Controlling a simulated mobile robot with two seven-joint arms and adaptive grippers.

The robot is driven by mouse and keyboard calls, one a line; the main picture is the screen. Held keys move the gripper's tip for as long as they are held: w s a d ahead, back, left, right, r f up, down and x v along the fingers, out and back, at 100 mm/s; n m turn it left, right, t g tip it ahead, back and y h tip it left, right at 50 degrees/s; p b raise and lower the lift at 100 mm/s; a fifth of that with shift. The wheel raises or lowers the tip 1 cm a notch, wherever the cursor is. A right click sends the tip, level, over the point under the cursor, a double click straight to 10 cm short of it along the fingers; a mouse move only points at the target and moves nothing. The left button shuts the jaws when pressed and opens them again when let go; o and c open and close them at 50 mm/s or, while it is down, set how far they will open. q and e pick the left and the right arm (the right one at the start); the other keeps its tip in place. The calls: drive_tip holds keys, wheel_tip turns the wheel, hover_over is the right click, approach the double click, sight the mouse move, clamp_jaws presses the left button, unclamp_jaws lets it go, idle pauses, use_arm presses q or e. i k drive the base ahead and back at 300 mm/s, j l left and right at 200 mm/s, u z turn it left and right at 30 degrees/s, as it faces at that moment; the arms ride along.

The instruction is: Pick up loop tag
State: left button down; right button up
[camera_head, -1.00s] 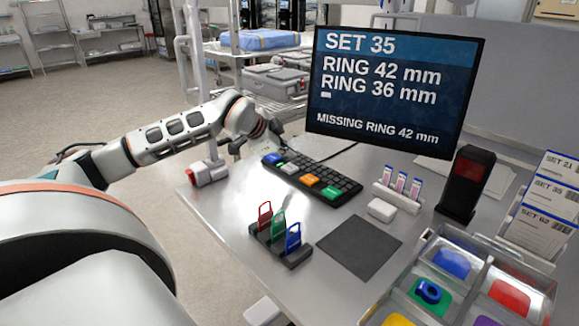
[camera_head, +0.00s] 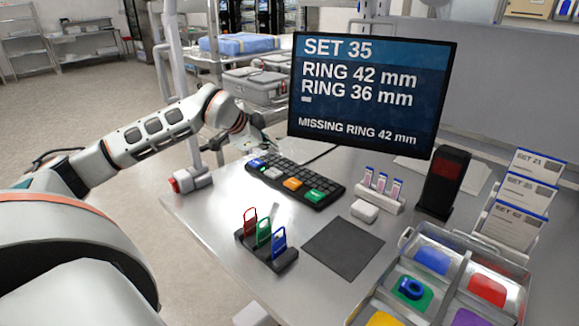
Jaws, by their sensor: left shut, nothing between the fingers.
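Three loop-shaped tags stand upright in a black holder (camera_head: 268,254) on the metal table: a red tag (camera_head: 250,222), a green tag (camera_head: 264,233) and a blue tag (camera_head: 279,243). My left gripper (camera_head: 255,146) is small in view, shut and empty, near the far left end of the keyboard (camera_head: 313,183). It is well behind the tags and apart from them. Its fingers are hard to make out. My right gripper is not in view.
A dark mat (camera_head: 343,246) lies right of the holder. A divided tray (camera_head: 455,281) with coloured pads and a blue ring (camera_head: 410,288) is at the lower right. A monitor (camera_head: 372,92) stands behind the keyboard. A small vial rack (camera_head: 380,194) and card stand (camera_head: 513,220) are farther right.

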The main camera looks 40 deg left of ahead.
sight(279, 246)
drive_tip(key=k, duration=1.5)
